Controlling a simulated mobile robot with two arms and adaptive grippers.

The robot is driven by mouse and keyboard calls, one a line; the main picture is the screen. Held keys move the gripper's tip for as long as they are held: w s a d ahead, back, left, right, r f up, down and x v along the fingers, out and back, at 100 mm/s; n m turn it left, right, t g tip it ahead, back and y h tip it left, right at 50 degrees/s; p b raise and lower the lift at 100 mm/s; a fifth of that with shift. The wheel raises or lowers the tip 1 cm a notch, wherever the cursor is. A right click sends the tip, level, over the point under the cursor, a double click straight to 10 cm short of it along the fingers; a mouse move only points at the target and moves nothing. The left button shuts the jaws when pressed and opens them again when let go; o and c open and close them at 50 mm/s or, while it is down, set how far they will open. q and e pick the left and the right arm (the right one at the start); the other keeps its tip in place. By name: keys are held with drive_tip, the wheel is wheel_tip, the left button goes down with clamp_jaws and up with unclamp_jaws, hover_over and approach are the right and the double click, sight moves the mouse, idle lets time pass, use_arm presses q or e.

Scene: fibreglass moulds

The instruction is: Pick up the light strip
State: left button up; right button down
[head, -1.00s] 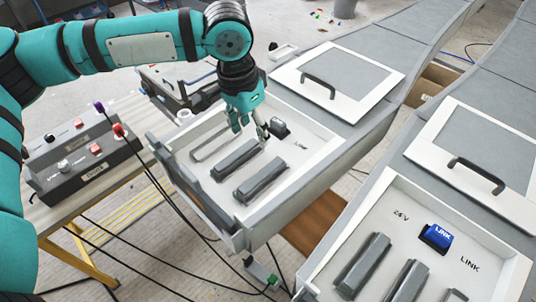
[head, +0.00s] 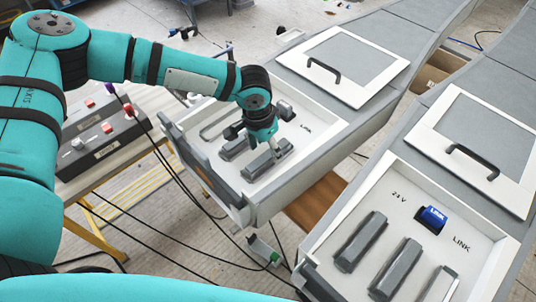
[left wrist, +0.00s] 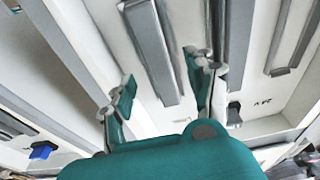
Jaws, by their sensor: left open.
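Light strips are grey bars in white trays. In the left tray (head: 228,184), one light strip (head: 236,148) lies left of my left gripper (head: 265,150), and another light strip (head: 258,165) lies just below it. In the left wrist view my left gripper (left wrist: 160,92) is open, with its two fingers apart and the near grey light strip (left wrist: 155,55) between them in the picture. A second bar (left wrist: 217,30) runs beside the right finger. I cannot tell whether the fingers touch the strip. My right gripper is not in view.
A right tray holds more grey bars (head: 361,242) and a blue LINK connector (head: 432,218). Lids with black handles (head: 323,70) lie behind both trays. A control box (head: 105,145) stands on a wooden bench at left. Black cables (head: 185,205) hang beside the left tray.

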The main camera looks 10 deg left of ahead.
sight(268, 154)
use_arm(q)
drive_tip(key=shift+w+d+f, duration=0.1)
drive_tip(key=shift+w+f, duration=0.05)
drive_tip(key=shift+f, duration=0.45)
drive_tip(key=shift+w+d+f, duration=0.1)
drive_tip(key=shift+f, duration=0.8)
drive_tip(key=shift+c, duration=0.4)
drive_tip(key=c, duration=0.7)
clamp_jaws()
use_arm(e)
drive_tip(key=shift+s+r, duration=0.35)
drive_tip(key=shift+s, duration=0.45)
